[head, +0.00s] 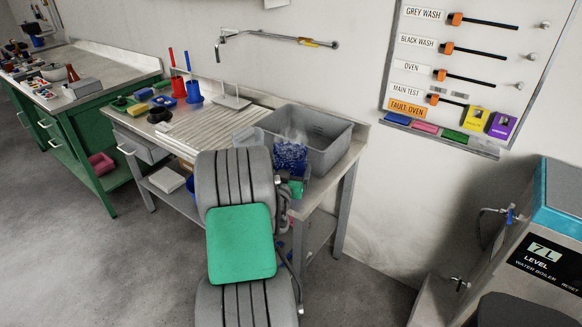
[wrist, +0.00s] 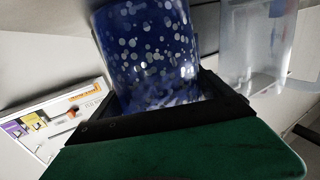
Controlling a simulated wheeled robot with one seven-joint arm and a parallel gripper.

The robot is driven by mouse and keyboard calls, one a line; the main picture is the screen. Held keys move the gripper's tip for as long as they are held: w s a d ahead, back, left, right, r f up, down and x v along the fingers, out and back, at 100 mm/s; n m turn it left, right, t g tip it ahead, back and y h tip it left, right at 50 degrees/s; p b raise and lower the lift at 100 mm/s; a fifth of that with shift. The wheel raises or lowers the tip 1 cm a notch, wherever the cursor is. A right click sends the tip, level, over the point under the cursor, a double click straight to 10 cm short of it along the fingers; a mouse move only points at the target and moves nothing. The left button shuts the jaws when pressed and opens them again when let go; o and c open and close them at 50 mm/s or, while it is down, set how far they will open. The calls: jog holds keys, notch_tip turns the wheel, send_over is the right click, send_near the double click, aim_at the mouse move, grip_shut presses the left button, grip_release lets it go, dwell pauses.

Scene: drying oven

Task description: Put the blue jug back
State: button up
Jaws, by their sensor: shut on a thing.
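The blue jug (head: 290,157), dark blue with pale speckles, shows in the head view at the front left of the grey basin (head: 333,145). The arm hides its lower part there. In the wrist view the jug (wrist: 148,50) fills the upper middle and looks tilted with the camera. My gripper (wrist: 175,108) is shut on the jug, with its black jaws around the lower part. In the head view the arm mostly hides the gripper. I cannot tell whether the jug touches the basin or the bench.
A clear jug (head: 249,138) stands just left of the blue jug; it shows in the wrist view (wrist: 255,45). The ribbed drainboard (head: 205,127) is mostly bare. Blue and red cups (head: 194,92) stand behind it. A water boiler (head: 540,240) is at right.

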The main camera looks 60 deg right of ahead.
jog(key=o, duration=1.8)
jog(key=b+v, duration=0.4)
jog(key=v, duration=0.8)
jog(key=w+a+f+n+y, duration=0.25)
jog(key=w+a+y, duration=0.3)
jog(key=a, duration=0.35)
jog(key=w+a+f+n+y, duration=0.1)
jog(key=w+a+f+y, duration=0.3)
jog(key=w+a, duration=0.4)
jog(key=s+a+n+y, duration=0.2)
jog(key=a+n, duration=0.2)
jog(key=a, duration=0.5)
jog(key=s+a+n+g+y, duration=0.1)
jog(key=s+a+n+y, duration=0.1)
jog(key=a, duration=0.8)
jog(key=s+a+n+g+y, duration=0.1)
jog(key=s+a+n+y, duration=0.2)
jog(key=a+n, duration=0.3)
jog(key=shift+a+r+y, duration=0.1)
jog(key=shift+a+y, duration=0.25)
jog(key=shift+a, duration=0.5)
jog(key=shift+a+r+y, duration=0.15)
jog(key=shift+a+y, duration=0.15)
jog(key=shift+a, duration=0.55)
